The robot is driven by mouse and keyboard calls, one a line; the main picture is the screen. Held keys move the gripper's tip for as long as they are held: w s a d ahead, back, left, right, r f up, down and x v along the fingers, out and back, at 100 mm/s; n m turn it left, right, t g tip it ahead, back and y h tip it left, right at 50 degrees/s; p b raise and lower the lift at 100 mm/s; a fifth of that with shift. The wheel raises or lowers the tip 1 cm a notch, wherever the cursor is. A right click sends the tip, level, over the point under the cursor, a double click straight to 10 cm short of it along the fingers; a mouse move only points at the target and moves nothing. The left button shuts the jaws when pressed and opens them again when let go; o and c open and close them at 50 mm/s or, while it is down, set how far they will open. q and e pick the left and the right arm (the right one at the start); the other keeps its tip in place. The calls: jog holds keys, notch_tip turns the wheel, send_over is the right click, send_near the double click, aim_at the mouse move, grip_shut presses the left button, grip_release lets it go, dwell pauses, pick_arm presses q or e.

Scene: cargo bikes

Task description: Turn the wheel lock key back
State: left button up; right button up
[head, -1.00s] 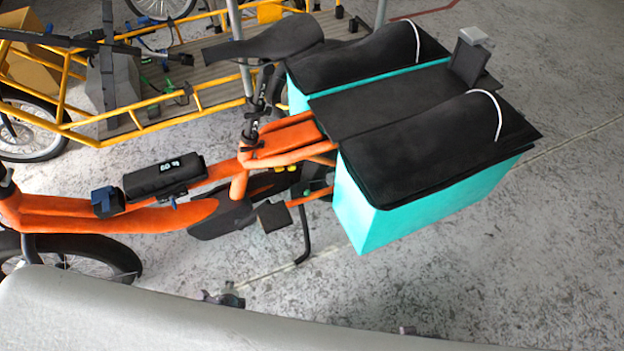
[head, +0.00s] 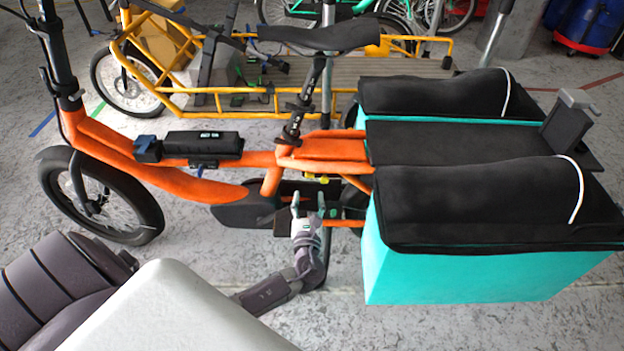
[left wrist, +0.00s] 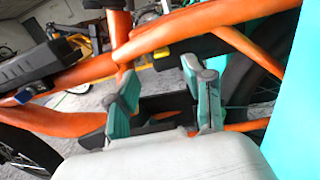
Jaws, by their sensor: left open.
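The orange cargo bike (head: 170,180) stands side-on with its front wheel at the left; its frame crosses the left wrist view (left wrist: 180,35). My left gripper (head: 308,197) is open and empty, in front of the bike's lower middle, between the crank area and the turquoise box. In the left wrist view its two green-grey fingers (left wrist: 160,75) stand apart, pointing at the dark space under the frame, with the rear wheel (left wrist: 245,75) beyond on the right. I cannot make out the wheel lock or its key. My right gripper is not in view.
Turquoise side boxes (head: 450,272) with black covers flank the bike's rear, close to the right of my left gripper. A black saddle (head: 320,37) is above. A yellow cargo bike (head: 200,105) stands behind. The floor at the front is clear.

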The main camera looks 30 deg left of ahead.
aim_at(310, 177)
pick_arm(q)
jog(key=b+x, duration=0.1)
jog(key=x, duration=0.8)
jog(key=shift+d+b, duration=0.1)
jog(key=shift+b, duration=0.25)
grip_shut()
